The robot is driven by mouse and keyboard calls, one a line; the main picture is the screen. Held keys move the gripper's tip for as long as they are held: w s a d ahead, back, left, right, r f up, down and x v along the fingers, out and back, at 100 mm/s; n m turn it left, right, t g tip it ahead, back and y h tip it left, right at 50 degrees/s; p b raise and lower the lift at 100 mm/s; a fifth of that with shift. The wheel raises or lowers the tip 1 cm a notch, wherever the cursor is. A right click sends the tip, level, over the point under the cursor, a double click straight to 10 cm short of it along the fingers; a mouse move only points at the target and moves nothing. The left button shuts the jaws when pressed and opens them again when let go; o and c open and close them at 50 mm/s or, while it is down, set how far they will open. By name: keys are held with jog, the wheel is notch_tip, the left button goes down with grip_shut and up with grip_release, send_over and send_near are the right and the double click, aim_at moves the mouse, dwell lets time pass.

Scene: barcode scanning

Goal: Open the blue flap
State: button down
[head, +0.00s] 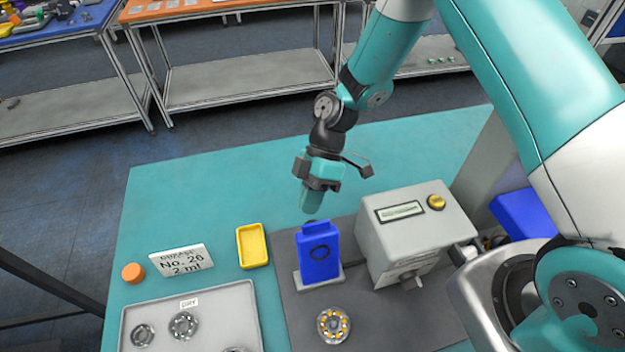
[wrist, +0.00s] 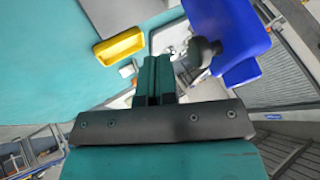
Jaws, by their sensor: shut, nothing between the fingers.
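My gripper (head: 311,208) points down just behind the top of the blue panel. In the wrist view its teal fingers (wrist: 155,65) are together and empty, left of the blue part. Whether the fingertips touch the blue part cannot be told. The panel's far side is hidden in the head view.
A grey box with a yellow knob (head: 436,202) stands right of the flap. A yellow tray (head: 241,258), a sign (head: 181,261), an orange disc (head: 133,273) and a grey tray (head: 247,310) are to the left. A round bearing (head: 334,325) lies in front. The teal table behind is clear.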

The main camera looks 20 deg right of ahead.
jog(key=shift+s+d+r, duration=0.1)
jog(key=shift+s+r, duration=0.05)
jog(key=shift+s, duration=0.4)
jog(key=shift+s+r, duration=0.15)
jog(key=shift+s, duration=0.4)
jog(key=shift+s+r+t+b, duration=0.55)
jog(key=shift+s+r, duration=0.3)
jog(key=shift+s, duration=0.25)
jog(key=w+p+v, duration=0.1)
jog(key=p+v, duration=0.1)
jog(key=v, duration=0.4)
jog(key=w+f+p+v, duration=0.1)
jog(key=p+v, duration=0.2)
jog(key=v, duration=0.2)
jog(key=shift+w+r, duration=0.3)
jog(key=shift+w, duration=0.15)
